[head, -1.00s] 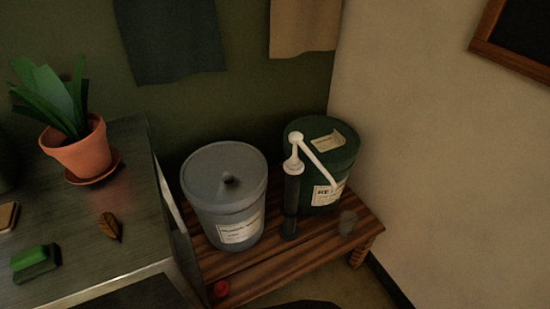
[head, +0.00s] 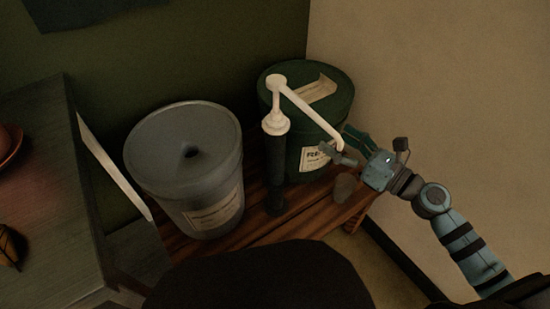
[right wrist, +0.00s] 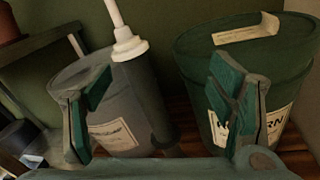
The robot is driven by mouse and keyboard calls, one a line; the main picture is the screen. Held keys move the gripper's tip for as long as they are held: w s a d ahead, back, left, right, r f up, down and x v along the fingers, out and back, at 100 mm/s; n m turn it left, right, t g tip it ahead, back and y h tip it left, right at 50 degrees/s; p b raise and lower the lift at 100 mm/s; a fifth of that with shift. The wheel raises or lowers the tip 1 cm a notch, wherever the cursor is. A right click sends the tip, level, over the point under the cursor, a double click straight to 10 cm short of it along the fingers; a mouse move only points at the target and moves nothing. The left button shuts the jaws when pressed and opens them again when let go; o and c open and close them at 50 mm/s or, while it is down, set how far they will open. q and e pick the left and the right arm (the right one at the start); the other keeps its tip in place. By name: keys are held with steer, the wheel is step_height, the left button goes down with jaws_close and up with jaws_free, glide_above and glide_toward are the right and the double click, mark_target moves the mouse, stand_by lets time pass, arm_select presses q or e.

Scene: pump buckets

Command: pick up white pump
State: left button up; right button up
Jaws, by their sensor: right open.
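The white pump (head: 275,120) stands upright on the wooden bench, with a white head, a long spout slanting down to the right, and a dark tube (head: 275,170) below. My right gripper (head: 341,146) is open and empty, near the spout's tip in the head view; I cannot tell whether they touch. In the right wrist view the pump's white collar (right wrist: 129,47) and dark tube show ahead between the open fingers (right wrist: 158,88); the pump's top is cut off. My left gripper is not in view.
A grey bucket (head: 185,150) with a hole in its lid stands left of the pump. A green bucket (head: 333,98) stands behind it to the right. A small cup-like object (head: 345,187) sits on the bench (head: 245,227). A cabinet (head: 45,170) is at left, walls behind and right.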

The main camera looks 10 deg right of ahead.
mark_target(281, 119)
steer(key=w+a+n, duration=0.1)
steer(key=w+a, duration=0.2)
steer(key=a, duration=0.1)
steer(key=w+a+r+n+y, duration=0.1)
steer(key=w+a+n, duration=0.1)
steer(key=w+a, duration=0.1)
steer(key=w+a+r+n+g, duration=0.1)
steer(key=w+a, duration=0.2)
steer(key=a, duration=0.2)
steer(key=shift+w+a+n+y, duration=0.1)
steer(key=shift+a+n+y, duration=0.3)
steer(key=shift+d, duration=0.1)
steer(key=c, duration=0.5)
steer(key=shift+d+f, duration=0.1)
jaws_close()
